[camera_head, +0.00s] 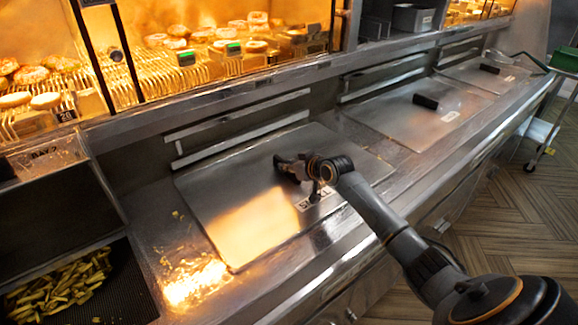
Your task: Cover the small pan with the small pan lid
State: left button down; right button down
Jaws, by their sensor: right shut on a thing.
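A flat steel lid (235,205) with a white label (316,198), only partly readable, lies in the nearest bay of the range. I take it for the small pan lid. It looks level with the counter, and I see no pan opening beneath it; the small pan is hidden. My right gripper (284,168) is over the middle of this lid, shut on what looks like its dark handle, which the fingers mostly hide. My left gripper is out of view.
Two more steel lids with black handles, a middle one (395,112) and a far one (468,75), lie along the counter. A dark basin of chips (60,282) is at lower left. A lit food cabinet (215,18) stands behind.

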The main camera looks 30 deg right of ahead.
jog(key=shift+s+a+f+b, duration=0.1)
jog(key=shift+f+b, duration=0.3)
jog(key=shift+f, duration=0.15)
dwell(0.7)
jog(key=c, duration=1.2)
grip_release()
jog(key=shift+o, duration=1)
jog(key=shift+f, duration=0.2)
jog(key=shift+r, duration=0.1)
jog(key=shift+r, duration=0.1)
jog(key=shift+r, duration=0.2)
notch_tip(320, 180, up, 7)
jog(key=p, duration=0.6)
jog(key=shift+f, duration=0.1)
jog(key=shift+f, duration=0.1)
